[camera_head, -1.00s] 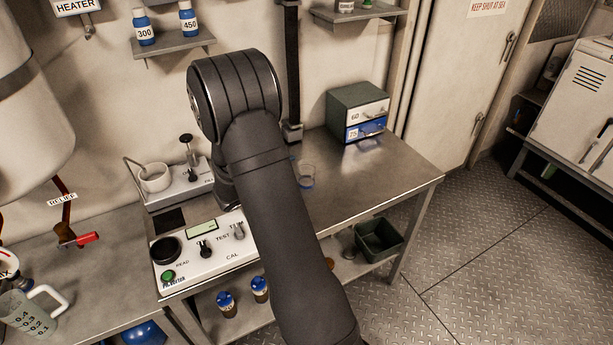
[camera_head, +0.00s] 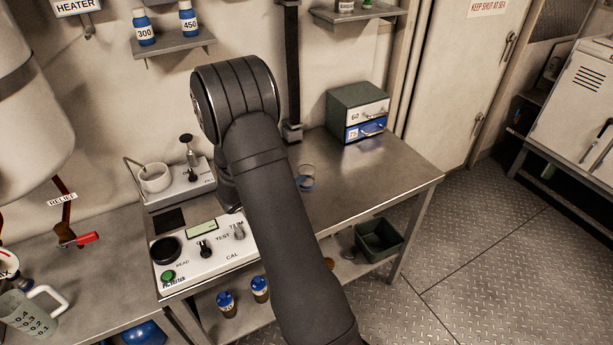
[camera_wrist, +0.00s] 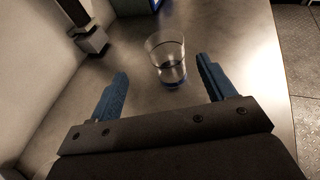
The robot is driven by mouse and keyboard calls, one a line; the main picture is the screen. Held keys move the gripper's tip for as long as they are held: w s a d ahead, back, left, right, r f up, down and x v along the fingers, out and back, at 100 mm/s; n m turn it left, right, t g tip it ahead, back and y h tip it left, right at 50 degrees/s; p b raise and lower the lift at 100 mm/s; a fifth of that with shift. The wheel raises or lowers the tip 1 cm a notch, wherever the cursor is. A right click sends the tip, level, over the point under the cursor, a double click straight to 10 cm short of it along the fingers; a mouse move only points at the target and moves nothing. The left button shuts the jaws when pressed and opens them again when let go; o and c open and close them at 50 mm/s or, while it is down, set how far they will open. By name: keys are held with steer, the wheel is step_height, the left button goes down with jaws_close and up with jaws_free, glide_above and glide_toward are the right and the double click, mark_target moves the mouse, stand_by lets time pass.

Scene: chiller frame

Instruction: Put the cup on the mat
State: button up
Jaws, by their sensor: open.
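The cup (camera_head: 307,180) is a clear tumbler with a blue base. It stands upright on the steel bench, just right of my arm in the head view. In the wrist view the cup (camera_wrist: 168,55) is ahead of my gripper (camera_wrist: 162,68), its base between the lines of the two blue fingers. The fingers are wide apart, and neither visibly touches the cup. In the head view my arm hides the gripper. A flat black square (camera_head: 170,220), possibly the mat, lies at the bench's left, behind the white control panel.
The white control panel (camera_head: 215,252) has knobs and a green button. A small white mortar (camera_head: 155,178) stands on a tray at the back left. A green drawer box (camera_head: 350,105) with a blue drawer stands behind the cup. The bench's right side (camera_head: 385,190) is clear.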

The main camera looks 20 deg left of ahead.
mark_target(311, 161)
steer(key=x, duration=0.5)
steer(key=shift+w+d+f, duration=0.15)
steer(key=shift+w, duration=0.1)
steer(key=x, duration=0.5)
steer(key=shift+s+d, duration=0.1)
steer(key=shift+d, duration=0.3)
steer(key=c, duration=1.2)
steer(key=shift+o, duration=0.2)
steer(key=shift+r, duration=0.75)
steer(key=s+d+r, duration=0.2)
steer(key=d+r, duration=0.7)
steer(key=d, duration=0.2)
steer(key=s+d+n+y, duration=0.1)
steer(key=s+d, duration=0.2)
steer(key=d, duration=0.8)
steer(key=shift+d+f, duration=0.3)
steer(key=shift+d, duration=0.05)
